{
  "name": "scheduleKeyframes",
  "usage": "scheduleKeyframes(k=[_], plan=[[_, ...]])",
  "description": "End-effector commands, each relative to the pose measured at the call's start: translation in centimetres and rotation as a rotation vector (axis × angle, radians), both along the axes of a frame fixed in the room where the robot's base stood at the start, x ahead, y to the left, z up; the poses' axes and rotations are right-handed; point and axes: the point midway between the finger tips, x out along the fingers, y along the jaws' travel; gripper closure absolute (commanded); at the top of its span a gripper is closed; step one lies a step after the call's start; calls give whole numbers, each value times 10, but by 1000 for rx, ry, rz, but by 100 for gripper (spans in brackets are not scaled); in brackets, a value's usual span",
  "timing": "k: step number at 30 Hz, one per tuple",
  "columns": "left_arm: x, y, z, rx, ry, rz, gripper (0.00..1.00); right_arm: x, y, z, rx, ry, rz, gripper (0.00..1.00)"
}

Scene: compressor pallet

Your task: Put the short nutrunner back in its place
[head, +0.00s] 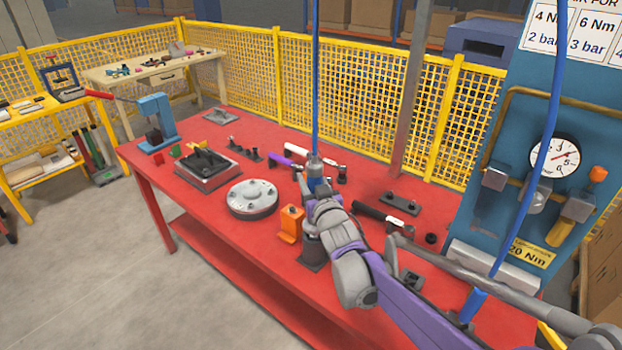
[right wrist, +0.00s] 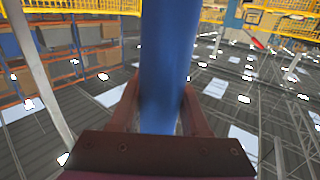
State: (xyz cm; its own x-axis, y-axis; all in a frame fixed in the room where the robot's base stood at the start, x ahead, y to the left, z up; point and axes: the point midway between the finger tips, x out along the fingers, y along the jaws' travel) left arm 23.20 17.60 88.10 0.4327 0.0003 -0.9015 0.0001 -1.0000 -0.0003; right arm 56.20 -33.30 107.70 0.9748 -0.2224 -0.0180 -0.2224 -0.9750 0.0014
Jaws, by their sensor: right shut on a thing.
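My right gripper (head: 318,190) is shut on a blue tool, seemingly the short nutrunner (head: 316,170), above the red table. A blue hose rises from its grey top. In the right wrist view the tool's blue body (right wrist: 168,65) stands between the two fingers (right wrist: 158,110). Its lower end is hidden behind my wrist in the head view. A dark grey stand (head: 312,250) is on the table just below my wrist; I cannot tell whether it is the tool's place. My left gripper is not in view.
An orange block (head: 290,224) and a round grey flange (head: 252,199) are close to my wrist. A purple-handled tool (head: 296,151) and a black-handled tool (head: 378,212) lie nearby. A second blue tool (head: 472,305) with a hose is by the gauge panel (head: 515,150). The table's front left is clear.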

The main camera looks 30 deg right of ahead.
Motion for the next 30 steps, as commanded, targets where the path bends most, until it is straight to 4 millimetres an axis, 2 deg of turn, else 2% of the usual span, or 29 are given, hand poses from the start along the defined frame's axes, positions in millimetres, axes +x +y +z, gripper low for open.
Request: scheduleKeyframes(k=[30], plan=[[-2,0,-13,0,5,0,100,0,0,-17,0,-3,1,100]])
